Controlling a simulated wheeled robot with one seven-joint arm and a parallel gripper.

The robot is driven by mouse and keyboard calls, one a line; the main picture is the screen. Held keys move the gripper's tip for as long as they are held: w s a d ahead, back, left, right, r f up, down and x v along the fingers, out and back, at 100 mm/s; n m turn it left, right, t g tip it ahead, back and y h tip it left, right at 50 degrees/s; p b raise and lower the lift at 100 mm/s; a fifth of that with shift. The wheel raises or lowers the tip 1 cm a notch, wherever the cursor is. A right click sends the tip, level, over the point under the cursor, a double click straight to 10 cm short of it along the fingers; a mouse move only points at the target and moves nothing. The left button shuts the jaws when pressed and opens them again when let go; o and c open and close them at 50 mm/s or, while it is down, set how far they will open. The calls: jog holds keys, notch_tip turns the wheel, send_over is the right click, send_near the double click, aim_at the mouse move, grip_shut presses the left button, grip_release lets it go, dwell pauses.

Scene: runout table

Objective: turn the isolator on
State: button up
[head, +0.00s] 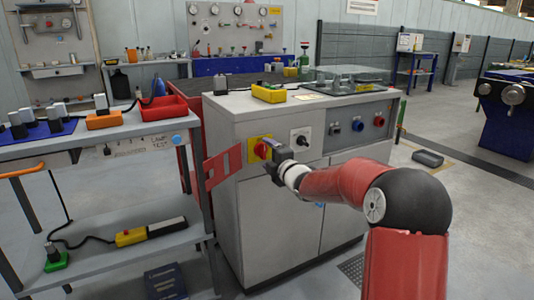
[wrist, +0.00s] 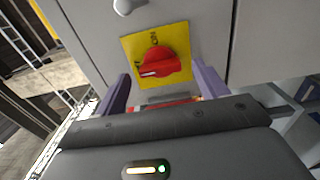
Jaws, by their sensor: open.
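The isolator is a red rotary knob (wrist: 160,64) on a yellow plate (wrist: 178,38) on the grey cabinet front. In the wrist view the plate is tilted, with "ON" near its top. The knob's white mark lies toward the lower left, near a partly hidden label. My gripper (wrist: 162,73) is open, its two purple fingers to either side of the knob; I cannot tell if they touch it. In the head view my gripper (head: 271,150) is in front of the cabinet, at the right edge of the yellow plate (head: 253,157) and partly covers the red knob (head: 261,149).
A black rotary switch (head: 300,139) is just right of the isolator on the cabinet (head: 290,215). A red plate (head: 222,167) juts out at the cabinet's left edge. A workbench (head: 130,132) stands to the left.

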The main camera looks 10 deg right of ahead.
jog(key=shift+w+a, duration=0.2)
jog(key=shift+w, duration=0.35)
jog(key=c, duration=1)
